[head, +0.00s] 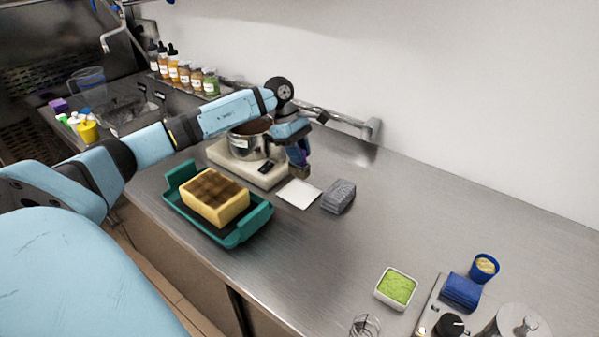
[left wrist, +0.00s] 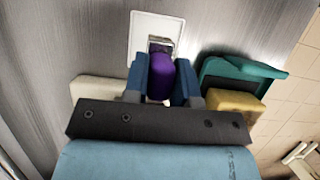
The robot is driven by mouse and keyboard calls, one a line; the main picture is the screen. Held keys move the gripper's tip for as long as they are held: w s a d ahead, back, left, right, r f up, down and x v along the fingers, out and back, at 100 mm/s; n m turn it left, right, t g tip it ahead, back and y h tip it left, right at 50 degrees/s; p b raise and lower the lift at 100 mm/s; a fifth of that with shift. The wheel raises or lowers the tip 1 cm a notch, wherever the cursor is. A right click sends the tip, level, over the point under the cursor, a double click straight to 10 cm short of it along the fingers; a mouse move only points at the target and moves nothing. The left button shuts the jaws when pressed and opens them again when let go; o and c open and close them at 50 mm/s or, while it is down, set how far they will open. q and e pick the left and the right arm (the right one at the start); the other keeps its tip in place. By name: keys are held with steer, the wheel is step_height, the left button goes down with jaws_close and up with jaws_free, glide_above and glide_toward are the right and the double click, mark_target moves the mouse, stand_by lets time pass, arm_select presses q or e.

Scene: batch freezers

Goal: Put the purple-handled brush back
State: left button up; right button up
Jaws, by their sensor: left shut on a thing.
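My left gripper (head: 298,152) is shut on the purple-handled brush, with the bristle end (head: 301,172) pointing down. In the left wrist view, the purple handle (left wrist: 160,76) sits between the two blue fingers (left wrist: 160,88). A flat white square tray (head: 298,194) lies on the steel counter just below the brush. In the left wrist view the brush's end overlaps this white tray (left wrist: 138,30). In the head view the brush tip appears just above the tray's back edge; I cannot tell whether it touches. My right gripper is out of view.
A grey block (head: 339,197) lies right of the tray. A steel pot (head: 246,146) on a pale scale (head: 222,156) stands behind left. A teal tray (head: 236,237) holds a yellow sponge-like block (head: 215,204). A green-filled dish (head: 396,288) is farther right. The counter between is clear.

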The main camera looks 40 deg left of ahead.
mark_target(299, 174)
arm_select(q)
step_height(299, 174, down, 7)
steer(key=shift+r+p, duration=0.1)
steer(key=shift+p, duration=0.2)
steer(key=shift+f, duration=0.25)
steer(key=o, duration=0.9)
